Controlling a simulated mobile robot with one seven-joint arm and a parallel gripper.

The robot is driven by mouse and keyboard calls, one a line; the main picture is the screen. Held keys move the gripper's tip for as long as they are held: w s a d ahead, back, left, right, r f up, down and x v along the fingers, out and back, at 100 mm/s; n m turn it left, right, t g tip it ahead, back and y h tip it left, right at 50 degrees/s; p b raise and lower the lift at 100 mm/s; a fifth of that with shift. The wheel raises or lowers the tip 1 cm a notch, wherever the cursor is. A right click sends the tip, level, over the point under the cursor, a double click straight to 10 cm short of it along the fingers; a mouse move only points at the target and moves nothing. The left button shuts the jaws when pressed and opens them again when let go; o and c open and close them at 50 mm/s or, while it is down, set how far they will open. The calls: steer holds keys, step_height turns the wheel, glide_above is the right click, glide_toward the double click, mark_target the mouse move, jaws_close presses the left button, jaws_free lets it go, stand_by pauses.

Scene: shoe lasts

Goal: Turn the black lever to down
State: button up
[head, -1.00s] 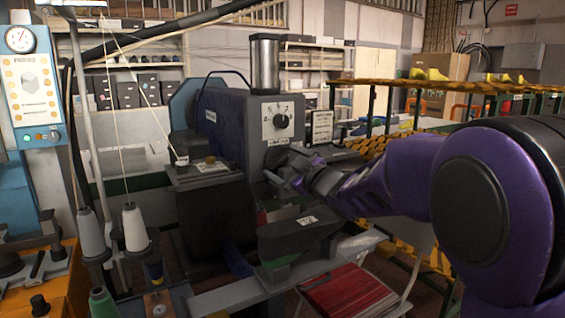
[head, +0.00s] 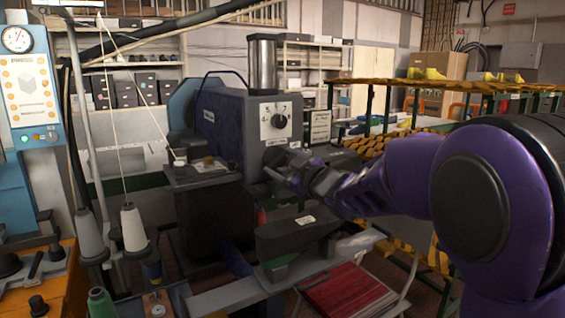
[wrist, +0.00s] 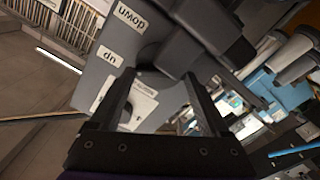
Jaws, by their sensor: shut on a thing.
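The black lever (wrist: 172,55) is on the grey machine front in the wrist view, with its end between the tips of my gripper (wrist: 158,74). My gripper is shut on it, its two fingers on either side. A "down" label (wrist: 140,16) and an "up" label (wrist: 108,57) are on the panel near the lever. The "down" label reads upside down here. In the head view my gripper (head: 284,172) is at the front of the grey machine (head: 225,120), below the dial. The lever is small and partly hidden by my gripper there.
A black dial (head: 279,121) is on the panel above my gripper. A dark grey arm-shaped part (head: 298,228) juts out below. Thread cones (head: 133,228) stand at left. A rack with orange-yellow shelves (head: 440,85) is behind my arm at right.

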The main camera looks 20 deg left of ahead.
steer(key=m+p, duration=0.1)
steer(key=m, duration=0.2)
steer(key=shift+w+d+r, duration=0.1)
steer(key=m, duration=0.3)
steer(key=shift+m, duration=0.3)
steer(key=m, duration=0.6)
steer(key=shift+m, duration=0.3)
steer(key=o, duration=1.2)
steer(key=v, duration=1.7)
steer(key=shift+d, duration=0.25)
